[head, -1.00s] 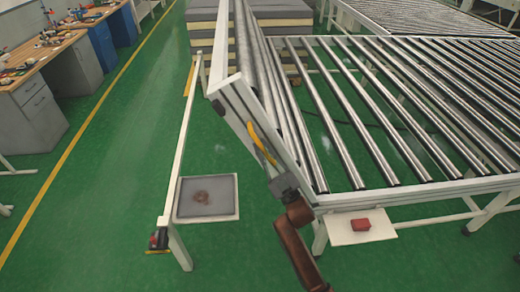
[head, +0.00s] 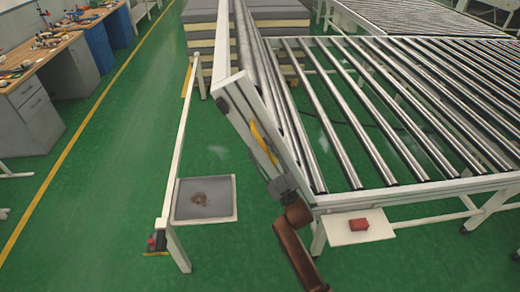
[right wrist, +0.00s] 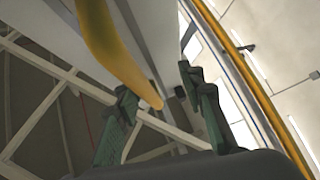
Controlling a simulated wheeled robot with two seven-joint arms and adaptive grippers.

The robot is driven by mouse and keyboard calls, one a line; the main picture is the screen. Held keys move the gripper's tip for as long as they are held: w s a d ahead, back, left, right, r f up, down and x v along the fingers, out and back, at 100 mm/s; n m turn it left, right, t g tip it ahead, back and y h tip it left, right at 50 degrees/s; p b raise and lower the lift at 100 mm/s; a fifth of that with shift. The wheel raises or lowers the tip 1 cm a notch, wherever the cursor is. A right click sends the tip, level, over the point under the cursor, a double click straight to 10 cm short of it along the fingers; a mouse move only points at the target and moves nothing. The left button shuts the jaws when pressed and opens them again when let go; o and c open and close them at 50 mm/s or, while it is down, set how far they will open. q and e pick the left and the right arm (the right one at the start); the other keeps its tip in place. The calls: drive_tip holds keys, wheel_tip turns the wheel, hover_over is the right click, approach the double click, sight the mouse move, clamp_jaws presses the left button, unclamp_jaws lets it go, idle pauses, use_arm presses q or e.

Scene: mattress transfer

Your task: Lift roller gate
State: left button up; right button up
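The roller gate (head: 232,103) is a white frame with silver rollers, hinged beside the roller conveyor (head: 400,110). It stands raised and steeply tilted, its free end leaning to the left. A yellow handle (head: 262,143) sits on its outer face. My right gripper (head: 276,182) is at the gate's near side, just below the handle; its fingertips are hard to make out there. In the right wrist view, its two green fingers (right wrist: 160,103) are apart, and the yellow handle (right wrist: 105,45) reaches down to between their tips. My left gripper is not in view.
A white rail (head: 183,150) on posts stands left of the gate, with a grey-topped tray (head: 205,198) beside it. A red button box (head: 359,224) is on a white plate at the conveyor's near edge. Stacked mattresses (head: 270,12) are behind. Green floor is clear at left.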

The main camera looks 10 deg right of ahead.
drive_tip(key=v, duration=1.2)
drive_tip(key=shift+r, duration=0.1)
